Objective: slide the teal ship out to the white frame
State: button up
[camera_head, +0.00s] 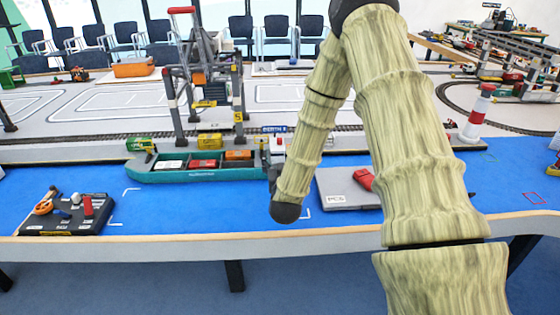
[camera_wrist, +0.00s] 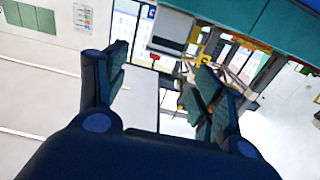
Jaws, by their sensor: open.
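The teal ship (camera_head: 225,174) floats on the blue surface along the quay, left of centre in the head view. It carries white, red and orange containers. White corner marks of the frame (camera_head: 130,190) show on the blue in front of it; my arm hides part of that area. My gripper (camera_wrist: 162,62) is open, with its two dark fingers apart and nothing between them in the wrist view. A teal surface (camera_wrist: 285,25), which looks like the hull, fills the upper right there.
A gantry crane (camera_head: 240,95) stands behind the ship. A black control box (camera_head: 65,215) sits at the front left edge. A red-and-white lighthouse (camera_head: 476,115) stands at right. Blue surface in front of the ship is clear.

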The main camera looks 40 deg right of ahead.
aim_at(278, 144)
jog(key=p+x, duration=0.1)
jog(key=x, duration=1)
jog(key=shift+a+f, duration=0.1)
jog(key=shift+c, duration=0.2)
grip_shut()
